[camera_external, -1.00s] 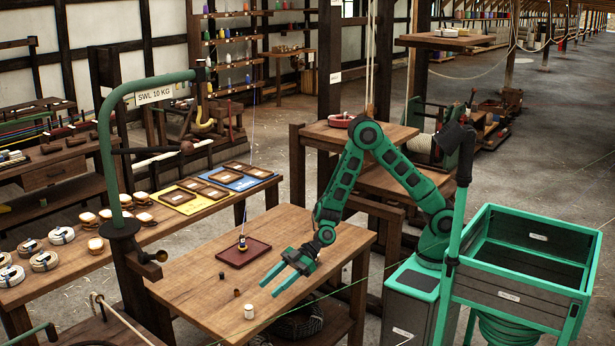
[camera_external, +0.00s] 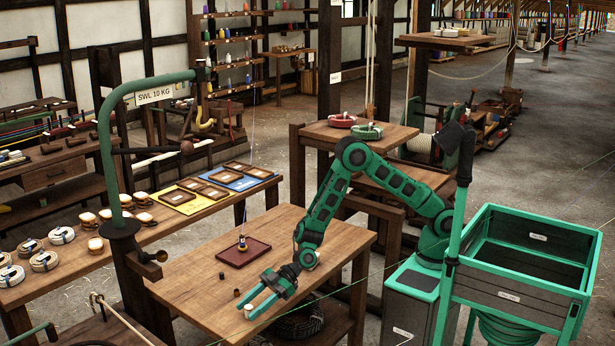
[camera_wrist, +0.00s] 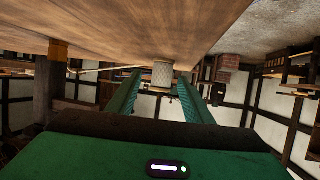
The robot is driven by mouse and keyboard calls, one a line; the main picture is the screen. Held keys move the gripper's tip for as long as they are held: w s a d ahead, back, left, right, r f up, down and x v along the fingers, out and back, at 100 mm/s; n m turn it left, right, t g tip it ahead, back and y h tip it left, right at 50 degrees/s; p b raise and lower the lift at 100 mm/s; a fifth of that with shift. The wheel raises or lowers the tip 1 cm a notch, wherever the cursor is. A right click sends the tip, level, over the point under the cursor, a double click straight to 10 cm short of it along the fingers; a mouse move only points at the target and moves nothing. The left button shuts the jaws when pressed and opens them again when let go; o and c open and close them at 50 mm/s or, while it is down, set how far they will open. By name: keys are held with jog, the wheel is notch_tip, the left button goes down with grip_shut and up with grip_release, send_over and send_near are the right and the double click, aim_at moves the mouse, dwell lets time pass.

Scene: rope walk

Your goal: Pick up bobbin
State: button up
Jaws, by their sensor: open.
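A small white cylinder, which looks like the bobbin (camera_external: 248,312), stands upright near the front edge of the wooden table (camera_external: 190,272). In the wrist view the bobbin (camera_wrist: 162,75) shows between the tips of my two green fingers. My gripper (camera_external: 245,309) is low over the table, with its fingers open and pointing left, one on each side of the bobbin. In the wrist view my gripper (camera_wrist: 159,88) has visible gaps to the bobbin on both sides. I cannot tell whether a finger touches it.
Two small dark pieces, one nearer (camera_external: 237,293) and one farther (camera_external: 221,275), stand left of my gripper. A dark red tray (camera_external: 262,258) holds a small upright item under a hanging line. A hook post (camera_external: 122,240) rises at the table's left.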

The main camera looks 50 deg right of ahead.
jog(key=shift+a+f, duration=0.15)
jog(key=shift+a, duration=0.3)
jog(key=c, duration=1.1)
jog(key=shift+r, duration=0.2)
